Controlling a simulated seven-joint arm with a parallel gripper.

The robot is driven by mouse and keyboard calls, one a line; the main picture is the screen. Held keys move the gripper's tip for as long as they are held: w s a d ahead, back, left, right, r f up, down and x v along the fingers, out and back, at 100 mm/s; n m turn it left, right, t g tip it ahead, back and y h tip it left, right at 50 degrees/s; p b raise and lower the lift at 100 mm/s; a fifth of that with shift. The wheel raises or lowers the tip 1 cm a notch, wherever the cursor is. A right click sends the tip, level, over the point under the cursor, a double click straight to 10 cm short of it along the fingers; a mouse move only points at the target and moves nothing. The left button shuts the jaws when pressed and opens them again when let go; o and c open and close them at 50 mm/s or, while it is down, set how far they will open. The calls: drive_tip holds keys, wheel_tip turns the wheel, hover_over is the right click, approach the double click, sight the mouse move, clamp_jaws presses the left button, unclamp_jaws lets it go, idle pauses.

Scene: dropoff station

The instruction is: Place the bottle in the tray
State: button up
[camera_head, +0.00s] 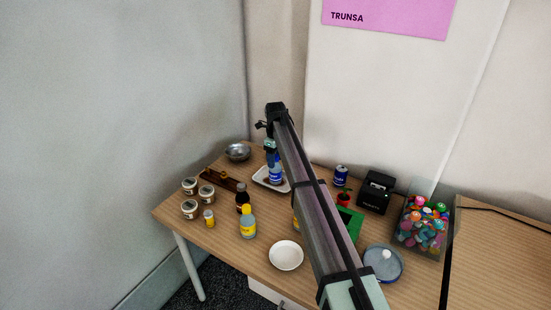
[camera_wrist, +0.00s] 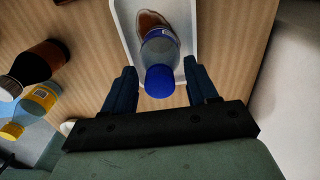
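A clear bottle with a blue cap and blue label (camera_head: 275,176) stands in the white tray (camera_head: 260,180) at the back of the table, apparently upright. In the wrist view the bottle (camera_wrist: 160,52) has brownish contents near its base, and the tray rim (camera_wrist: 124,25) shows around it. My gripper (camera_wrist: 161,88) is open, with one dark finger on each side of the bottle's cap and gaps between. In the head view my gripper (camera_head: 271,154) is above the tray, and my arm partly covers the tray's right side.
Left of the tray stand a dark brown bottle (camera_head: 243,198), a yellow-labelled bottle (camera_head: 248,225) and several jars (camera_head: 190,208). A metal bowl (camera_head: 238,152) is behind. A white plate (camera_head: 286,255) lies in front. A can (camera_head: 341,175) and black box (camera_head: 376,190) stand right.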

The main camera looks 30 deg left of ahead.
wheel_tip(320, 180, up, 12)
drive_tip(key=shift+r, duration=0.15)
idle(0.7)
drive_tip(key=shift+d, duration=0.1)
